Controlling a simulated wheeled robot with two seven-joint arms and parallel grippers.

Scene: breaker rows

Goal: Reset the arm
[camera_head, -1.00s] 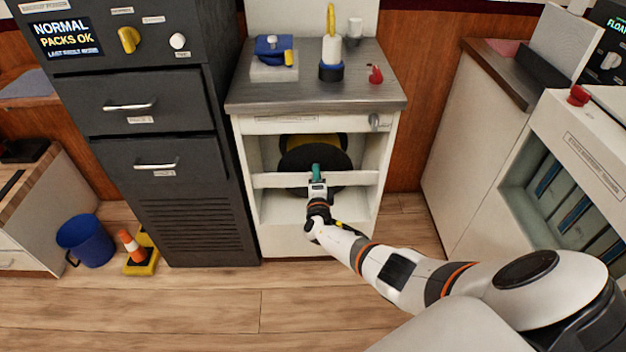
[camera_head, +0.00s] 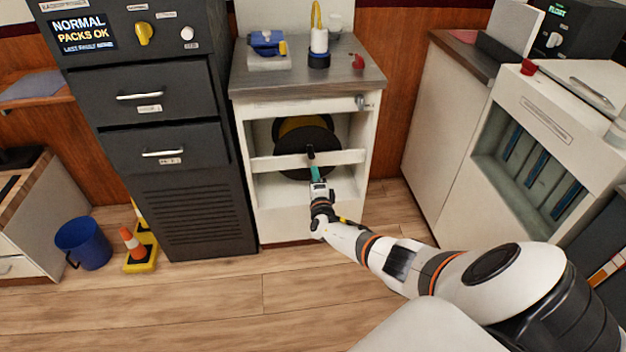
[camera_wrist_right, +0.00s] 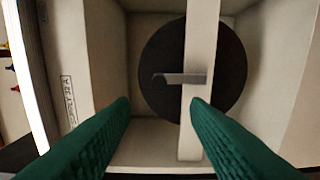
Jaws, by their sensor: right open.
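My right arm (camera_head: 400,262) reaches to the front of a white open-fronted cabinet (camera_head: 290,222). The right gripper (camera_head: 315,172) has green fingers. In the right wrist view the fingers (camera_wrist_right: 160,112) are spread wide with nothing between their tips. Ahead of them, a pale crossbar (camera_wrist_right: 202,60) runs before a dark round disc (camera_wrist_right: 158,50). A small grey lever (camera_wrist_right: 180,78) sits on the bar, apart from the fingers. It shows in the head view as a dark stub (camera_head: 311,152) just beyond the gripper. My left gripper is not in view.
A dark cabinet with drawers (camera_head: 165,205) stands close on the left. A blue bucket (camera_head: 84,243) and an orange-white cone (camera_head: 133,243) are on the floor. A white rack with slots (camera_head: 560,120) stands on the right. The front floor is clear.

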